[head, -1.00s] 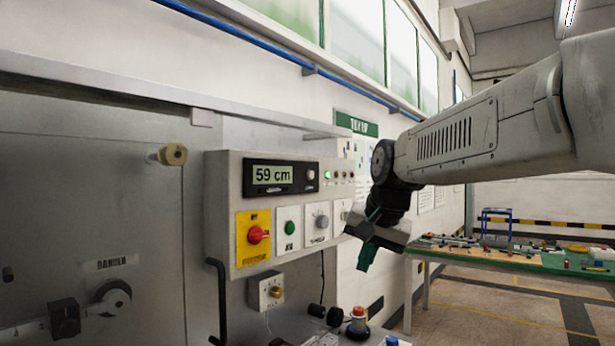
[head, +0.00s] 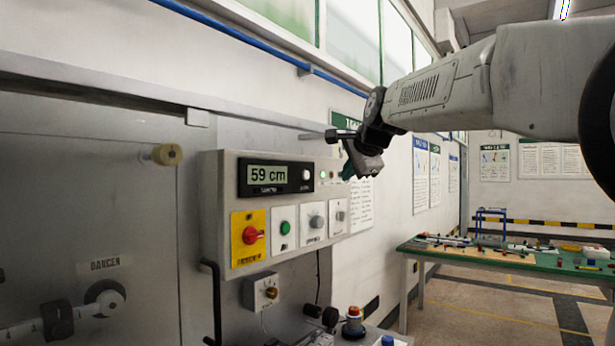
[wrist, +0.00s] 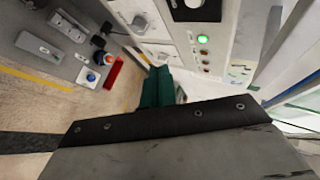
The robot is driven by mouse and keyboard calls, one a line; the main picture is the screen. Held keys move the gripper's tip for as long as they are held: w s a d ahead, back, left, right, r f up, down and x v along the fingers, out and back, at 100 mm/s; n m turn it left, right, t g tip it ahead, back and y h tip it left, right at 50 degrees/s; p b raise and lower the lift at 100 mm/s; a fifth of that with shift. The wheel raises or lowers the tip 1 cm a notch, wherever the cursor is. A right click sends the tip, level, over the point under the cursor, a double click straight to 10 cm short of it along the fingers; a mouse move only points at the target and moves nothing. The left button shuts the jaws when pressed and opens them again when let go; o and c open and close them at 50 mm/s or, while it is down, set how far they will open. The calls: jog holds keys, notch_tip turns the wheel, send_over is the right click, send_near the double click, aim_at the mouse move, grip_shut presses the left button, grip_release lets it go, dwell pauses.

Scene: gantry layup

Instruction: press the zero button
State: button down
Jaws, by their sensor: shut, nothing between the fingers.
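The control box (head: 212,200) on the wall carries a black display (head: 267,174) reading "59 cm". A round white button (head: 306,174) sits at the display module's right end; its small label is not legible, so I cannot confirm it is the zero button. In the wrist view, part of the black module (wrist: 196,10) shows at the top edge. My gripper (head: 347,172) is shut and empty, right of the white button at about its height. Its teal fingers also show in the wrist view (wrist: 158,88), apart from the button. Depth to the panel is hard to judge.
Below the display are a red knob (head: 251,235) on a yellow plate, a green button (head: 285,227) and grey knobs. A lit green lamp (wrist: 203,39) is beside the module.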

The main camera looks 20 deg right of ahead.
send_near(308, 182)
jog(key=shift+w+d+f, duration=0.25)
jog(key=shift+w+f, duration=0.35)
jog(key=shift+w, duration=0.05)
jog(key=shift+w+d+f, duration=0.3)
jog(key=shift+w+f, duration=0.35)
jog(key=shift+w, duration=0.05)
dwell(1.3)
jog(key=shift+w+a, duration=0.25)
jog(key=shift+w, duration=0.05)
jog(key=shift+w+a, duration=0.2)
jog(key=shift+w, duration=0.25)
dwell(0.7)
jog(key=shift+s, duration=0.1)
jog(key=shift+s+d, duration=0.45)
jog(key=shift+s, duration=0.25)
